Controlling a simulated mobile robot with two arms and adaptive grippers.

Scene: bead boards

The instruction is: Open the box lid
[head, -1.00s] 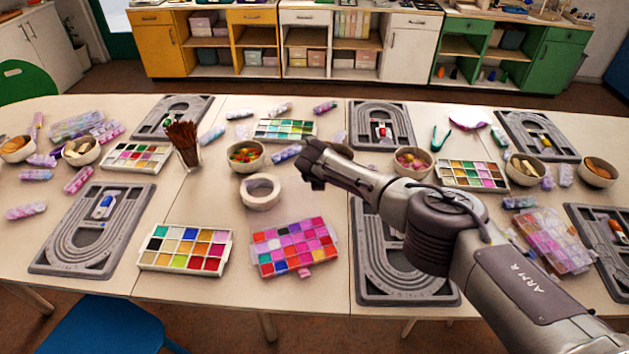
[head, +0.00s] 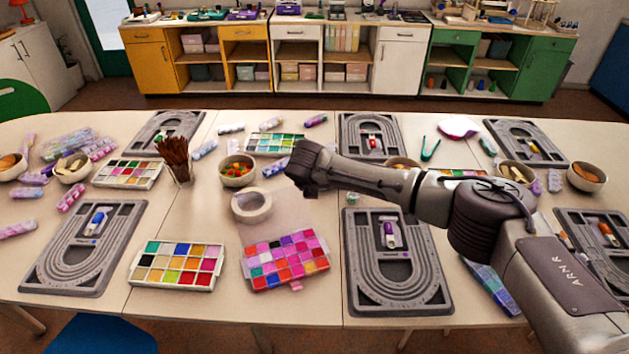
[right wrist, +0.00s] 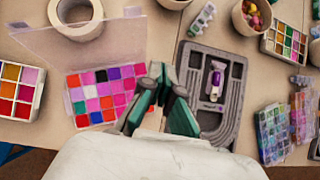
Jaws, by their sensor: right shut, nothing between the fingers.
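The box (head: 285,262) is a tray of pink, red and purple squares at the front middle of the table. Its clear lid (head: 290,208) stands raised at the box's back edge. In the right wrist view the box (right wrist: 103,93) lies left of the fingers, and the see-through lid (right wrist: 105,45) reaches away from its far edge. My right gripper (head: 303,180) is shut and empty, above the table behind the box, near the lid. The fingers also show in the right wrist view (right wrist: 158,82). Whether they touch the lid is unclear. My left gripper is out of view.
A roll of white tape (head: 251,206) sits behind the box. A paint-like colour tray (head: 178,267) is to its left, and a grey bead board (head: 397,275) to its right. A cup of brown sticks (head: 178,160) and bowls stand farther back.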

